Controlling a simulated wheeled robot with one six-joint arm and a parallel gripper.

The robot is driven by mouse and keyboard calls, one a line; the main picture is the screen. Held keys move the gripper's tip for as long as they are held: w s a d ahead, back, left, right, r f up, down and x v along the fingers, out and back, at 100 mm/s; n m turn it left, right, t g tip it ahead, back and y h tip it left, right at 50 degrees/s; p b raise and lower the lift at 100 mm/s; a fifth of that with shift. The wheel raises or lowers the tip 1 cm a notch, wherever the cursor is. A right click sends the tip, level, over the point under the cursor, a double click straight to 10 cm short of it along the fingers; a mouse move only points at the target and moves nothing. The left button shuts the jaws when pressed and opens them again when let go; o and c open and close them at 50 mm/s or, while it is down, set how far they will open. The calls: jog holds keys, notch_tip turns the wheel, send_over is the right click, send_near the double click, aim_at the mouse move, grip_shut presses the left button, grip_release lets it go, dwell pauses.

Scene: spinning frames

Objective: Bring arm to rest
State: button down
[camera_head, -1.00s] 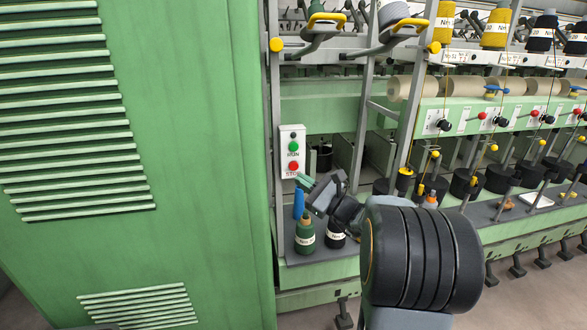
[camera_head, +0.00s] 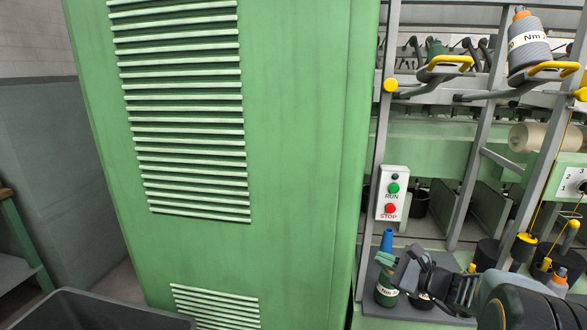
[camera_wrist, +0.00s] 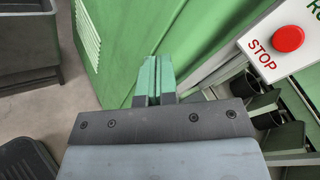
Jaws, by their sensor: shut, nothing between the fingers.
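My gripper (camera_head: 383,260) is in the head view at lower right, low beside the green cabinet. Its two green fingers are together, and they also show together at the centre of the wrist view (camera_wrist: 153,76), with nothing between them. My dark arm reaches in from the lower right corner. The gripper is below the white RUN/STOP box (camera_head: 391,194) and apart from it. The red STOP button (camera_wrist: 288,38) shows at upper right in the wrist view. A green cone labelled Nm (camera_head: 387,293) stands just below the gripper in the head view; I cannot tell the gap.
The large green cabinet (camera_head: 290,130) fills the middle. A dark grey bin (camera_head: 90,312) stands at lower left, and shows at upper left in the wrist view. A grey cone (camera_head: 530,45) sits on a yellow-edged holder at upper right. Bare floor shows left of the cabinet.

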jog(key=s+a+f+n+g+h+p, duration=0.1)
jog(key=s+a+f+n+g+h, duration=0.2)
jog(key=s+n+g, duration=0.25)
jog(key=s+a+f+n+g+h+p, duration=0.1)
jog(key=s+a+f+n+g+h, duration=0.15)
jog(key=s+f+n+g, duration=0.35)
jog(key=s+a+r+n+t+h+p, duration=0.2)
jog(key=s+r+n+h, duration=0.3)
jog(key=r+n, duration=0.3)
jog(key=shift+s+n+t+h, duration=0.35)
jog(key=shift+s+n, duration=0.1)
jog(key=shift+s, duration=0.2)
